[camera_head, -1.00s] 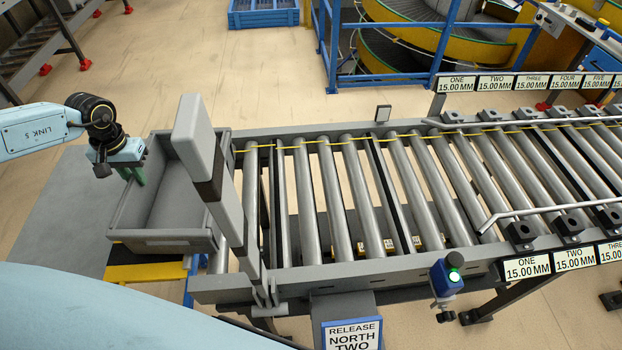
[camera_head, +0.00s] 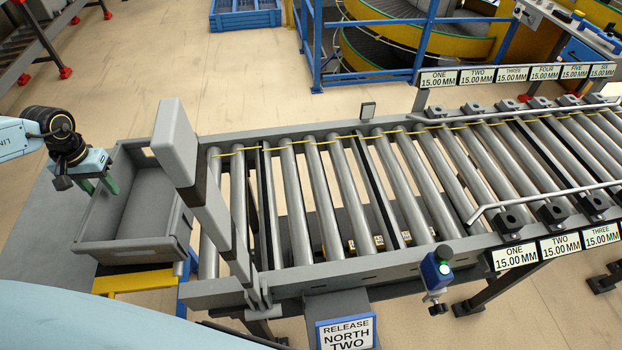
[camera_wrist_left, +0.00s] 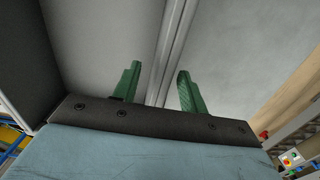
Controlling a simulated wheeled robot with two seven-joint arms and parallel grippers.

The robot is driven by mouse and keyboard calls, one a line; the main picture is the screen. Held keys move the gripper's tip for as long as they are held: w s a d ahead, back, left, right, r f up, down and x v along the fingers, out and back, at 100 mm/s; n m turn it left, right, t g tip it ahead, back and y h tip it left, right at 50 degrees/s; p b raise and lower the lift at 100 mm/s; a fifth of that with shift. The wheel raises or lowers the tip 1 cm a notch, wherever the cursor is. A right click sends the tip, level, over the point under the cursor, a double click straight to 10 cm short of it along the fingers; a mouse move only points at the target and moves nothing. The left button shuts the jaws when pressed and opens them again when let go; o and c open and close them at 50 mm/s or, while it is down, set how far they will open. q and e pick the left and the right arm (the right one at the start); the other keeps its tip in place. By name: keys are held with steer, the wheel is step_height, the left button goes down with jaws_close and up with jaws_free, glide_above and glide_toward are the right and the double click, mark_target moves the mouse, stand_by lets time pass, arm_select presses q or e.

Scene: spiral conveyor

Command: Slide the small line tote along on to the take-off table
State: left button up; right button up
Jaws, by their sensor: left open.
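The small grey line tote (camera_head: 133,252) sits at the left end of the roller conveyor in the head view, mostly on the grey take-off table (camera_head: 40,245). It looks empty and upright. My left gripper (camera_head: 98,187) is at the tote's left wall, its green fingers pointing down. In the left wrist view the left gripper (camera_wrist_left: 157,88) is open, and a pale ridge, apparently the tote rim, runs between its fingers. Whether a finger touches the wall I cannot tell. My right gripper is not in view.
A raised grey gate post (camera_head: 176,143) stands just right of the tote. The conveyor rollers (camera_head: 325,200) to its right are bare. A yellow bar (camera_head: 140,280) lies at the table's front.

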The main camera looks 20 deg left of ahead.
arm_select(q)
steer(key=shift+r, duration=0.1)
step_height(320, 180, up, 13)
steer(key=b, duration=0.1)
stand_by(0.3)
steer(key=shift+r, duration=0.1)
